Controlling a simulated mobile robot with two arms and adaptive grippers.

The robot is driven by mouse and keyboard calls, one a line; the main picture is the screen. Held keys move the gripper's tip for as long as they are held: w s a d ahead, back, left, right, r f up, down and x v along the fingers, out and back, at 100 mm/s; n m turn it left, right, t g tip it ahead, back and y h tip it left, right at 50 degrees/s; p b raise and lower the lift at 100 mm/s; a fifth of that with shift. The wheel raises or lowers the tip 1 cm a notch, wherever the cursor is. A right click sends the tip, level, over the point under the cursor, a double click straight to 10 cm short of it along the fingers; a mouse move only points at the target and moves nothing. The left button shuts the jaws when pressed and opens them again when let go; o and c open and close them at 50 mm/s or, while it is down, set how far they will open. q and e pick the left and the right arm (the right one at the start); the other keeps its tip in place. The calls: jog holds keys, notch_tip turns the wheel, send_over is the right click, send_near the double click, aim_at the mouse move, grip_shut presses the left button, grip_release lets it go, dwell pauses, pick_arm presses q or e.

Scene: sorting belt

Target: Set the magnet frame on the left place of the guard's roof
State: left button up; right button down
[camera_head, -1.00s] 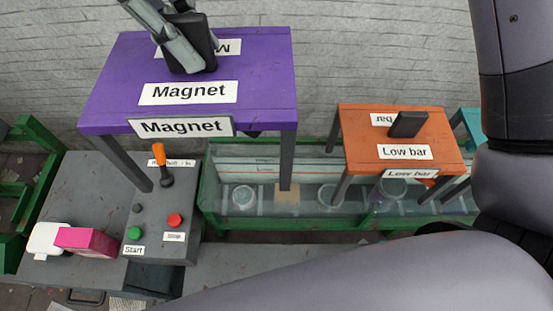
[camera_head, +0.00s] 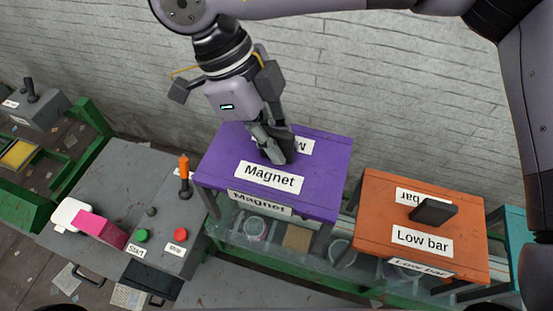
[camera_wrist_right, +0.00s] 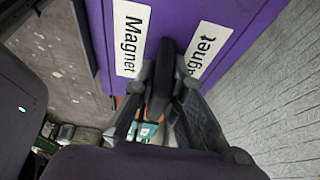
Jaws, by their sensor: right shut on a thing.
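The purple magnet frame (camera_head: 325,190) carries white Magnet labels and a dark handle on top. My right gripper (camera_head: 279,157) is shut on that handle from above, and the frame hangs or stands level over the left part of the guard (camera_head: 228,232), a clear box with green edges. In the right wrist view, the fingers (camera_wrist_right: 163,85) close around the dark handle between the two labels on the purple top (camera_wrist_right: 167,12). I cannot tell whether the frame's legs touch the guard's roof. My left gripper is not in view.
An orange Low bar frame (camera_head: 378,218) stands close to the right, with a teal one (camera_head: 513,222) beyond it. A brick wall stands behind.

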aim_at(275, 167)
jog(key=shift+f, duration=0.95)
jog(key=shift+a+f, duration=0.1)
jog(key=shift+f, duration=0.1)
notch_tip(275, 167, down, 4)
jog(key=shift+r+p, duration=0.1)
jog(key=shift+p, duration=0.85)
jog(key=shift+f, duration=0.3)
jog(key=c, duration=1.7)
grip_release()
jog(key=shift+s, duration=0.1)
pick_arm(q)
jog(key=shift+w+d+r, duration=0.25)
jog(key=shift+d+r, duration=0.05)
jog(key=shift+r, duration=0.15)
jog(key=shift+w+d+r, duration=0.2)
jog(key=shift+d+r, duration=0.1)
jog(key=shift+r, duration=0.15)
pick_arm(e)
jog(key=shift+o, duration=0.2)
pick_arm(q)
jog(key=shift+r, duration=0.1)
